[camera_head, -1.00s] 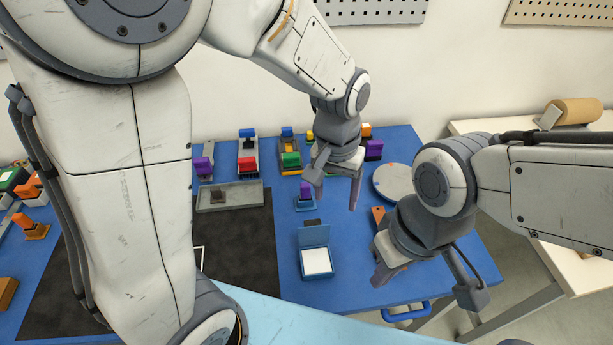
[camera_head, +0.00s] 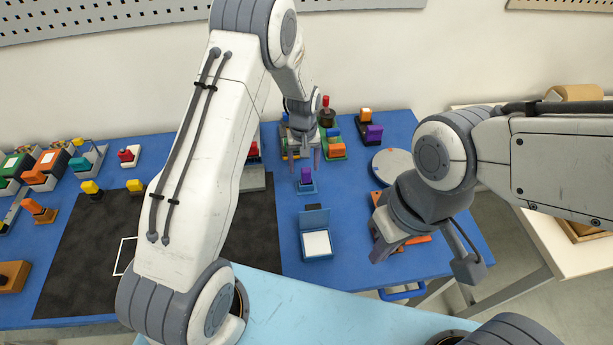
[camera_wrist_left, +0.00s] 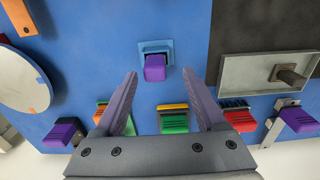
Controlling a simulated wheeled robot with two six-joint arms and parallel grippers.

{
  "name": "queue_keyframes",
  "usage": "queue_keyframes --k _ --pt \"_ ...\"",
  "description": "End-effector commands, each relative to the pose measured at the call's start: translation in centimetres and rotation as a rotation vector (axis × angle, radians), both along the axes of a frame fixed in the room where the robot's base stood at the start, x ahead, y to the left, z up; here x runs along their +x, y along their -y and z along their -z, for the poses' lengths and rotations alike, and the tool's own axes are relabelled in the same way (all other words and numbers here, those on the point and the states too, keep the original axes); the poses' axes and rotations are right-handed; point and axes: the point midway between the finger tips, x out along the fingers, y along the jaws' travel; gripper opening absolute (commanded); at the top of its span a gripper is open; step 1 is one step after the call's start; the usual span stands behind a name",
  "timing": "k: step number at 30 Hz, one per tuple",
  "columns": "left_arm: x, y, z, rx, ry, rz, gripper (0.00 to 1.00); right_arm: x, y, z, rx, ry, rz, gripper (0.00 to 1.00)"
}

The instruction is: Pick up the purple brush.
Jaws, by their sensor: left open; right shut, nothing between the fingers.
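Several items with purple blocks are in view, and I cannot tell for sure which is the brush. One purple block (camera_head: 306,175) stands on a small blue base; it also shows in the left wrist view (camera_wrist_left: 155,68), centred ahead of the fingertips. My left gripper (camera_head: 304,158) is open and empty, pointing down just above and behind this block, apart from it. Another purple block (camera_head: 373,132) stands at the back right. In the left wrist view, a third purple block (camera_wrist_left: 298,120) sits on a metal bracket at lower right. My right gripper (camera_head: 381,246) is shut and empty near the table's right side.
A blue box with a white pad (camera_head: 317,243) lies in front of the blue-based block. A round grey disc (camera_head: 393,163) is to its right, and a grey tray (camera_wrist_left: 262,68) with a brown knob shows in the wrist view. Several coloured blocks crowd the table's back. A dark mat (camera_head: 80,250) covers the left.

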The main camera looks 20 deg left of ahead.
Motion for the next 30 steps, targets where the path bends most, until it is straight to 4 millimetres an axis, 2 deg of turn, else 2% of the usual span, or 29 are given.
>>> queue_keyframes --k 6,12,20,24,25,26,30 --pt "0.2 0.6 2.4 0.000 -0.005 0.001 0.72 0.0 0.0 -1.8 0.000 0.000 0.001 0.00" --pt "0.3 0.6 4.6 0.000 -0.003 0.000 0.72 0.0 0.0 -2.3 0.000 0.000 0.001 0.00" --pt "0.3 0.6 4.9 0.001 -0.001 0.001 0.72 0.0 0.0 -2.2 0.000 0.000 0.001 0.00" --pt "0.3 0.6 4.9 0.001 -0.001 0.001 0.19 0.0 0.0 -2.2 0.000 0.000 0.001 0.00" --pt "0.3 0.6 4.9 0.001 -0.001 0.001 0.07 0.0 0.0 -2.2 0.000 0.000 0.001 0.00" --pt "0.3 0.6 4.9 0.001 -0.001 0.001 0.00 0.0 0.0 -2.2 0.000 0.000 0.001 0.00" --pt "0.3 0.6 4.9 0.001 -0.001 0.001 0.00 0.0 0.0 -2.2 0.000 0.000 0.001 0.00"
